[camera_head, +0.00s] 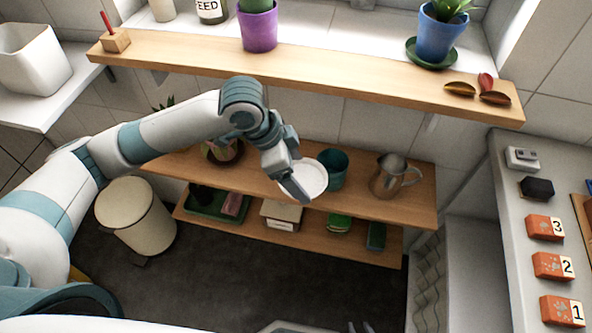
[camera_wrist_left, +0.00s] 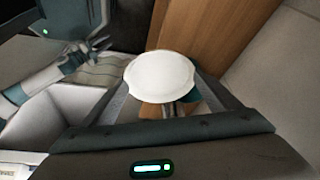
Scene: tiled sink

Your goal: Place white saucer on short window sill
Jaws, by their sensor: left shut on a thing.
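The white saucer (camera_head: 312,178) is held in my left gripper (camera_head: 297,188), above the lower wooden shelves and clear of them. In the left wrist view the saucer (camera_wrist_left: 160,75) lies between the fingers, its face towards the camera. A long wooden sill (camera_head: 330,72) runs across the top, above and behind the gripper, with a white ledge (camera_head: 335,40) behind it. I cannot tell which is the short window sill. My right gripper (camera_head: 360,327) barely shows at the bottom edge. In the left wrist view the right gripper (camera_wrist_left: 98,44) has its fingers apart, empty.
A blue pot (camera_head: 437,35) stands behind, at right. A teal cup (camera_head: 334,168) and metal pitcher (camera_head: 388,175) stand beside the saucer on the lower shelf (camera_head: 420,200).

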